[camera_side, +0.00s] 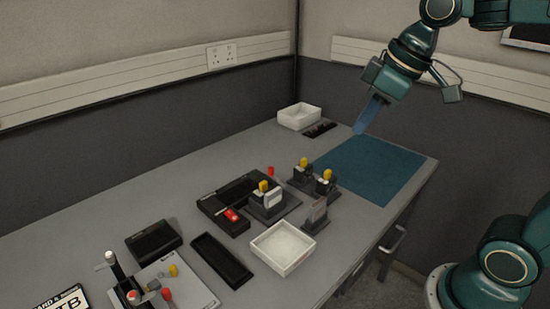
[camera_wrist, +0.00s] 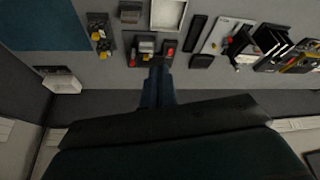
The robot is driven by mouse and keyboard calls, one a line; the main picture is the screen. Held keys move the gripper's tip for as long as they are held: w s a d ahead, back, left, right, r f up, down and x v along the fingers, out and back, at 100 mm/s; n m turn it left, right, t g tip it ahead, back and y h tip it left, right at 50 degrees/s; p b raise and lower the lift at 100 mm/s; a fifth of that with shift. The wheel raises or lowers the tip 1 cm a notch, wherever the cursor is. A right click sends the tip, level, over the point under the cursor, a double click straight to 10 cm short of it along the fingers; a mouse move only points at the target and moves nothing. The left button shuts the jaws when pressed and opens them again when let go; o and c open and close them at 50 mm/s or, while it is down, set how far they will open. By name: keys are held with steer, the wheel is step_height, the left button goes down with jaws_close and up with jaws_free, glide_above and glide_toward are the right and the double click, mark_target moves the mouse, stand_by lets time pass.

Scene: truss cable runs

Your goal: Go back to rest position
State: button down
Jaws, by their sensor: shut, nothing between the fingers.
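My gripper (camera_side: 361,124) hangs at the upper right in the side view, with its blue fingers pointing down and slightly left. It is shut and empty, in the air above the far part of the table near the blue mat (camera_side: 372,168). In the wrist view the shut fingers (camera_wrist: 158,72) reach up from the middle, and the table's objects lie beyond them at the top. The fingers hide part of what is behind them there.
The grey table (camera_side: 150,206) holds a white tray (camera_side: 283,247), a second white tray (camera_side: 299,116), a black tray (camera_side: 221,260), a black device (camera_side: 153,241) and yellow-topped holders (camera_side: 303,172). Walls stand behind. The mat is bare.

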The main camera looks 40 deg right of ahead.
steer(key=s+d+f+m+t+h, duration=0.1)
steer(key=s+f+m, duration=0.2)
steer(key=s, duration=0.7)
steer(key=shift+d+f+m, duration=0.3)
steer(key=shift+f+m, duration=0.1)
steer(key=shift+f, duration=0.4)
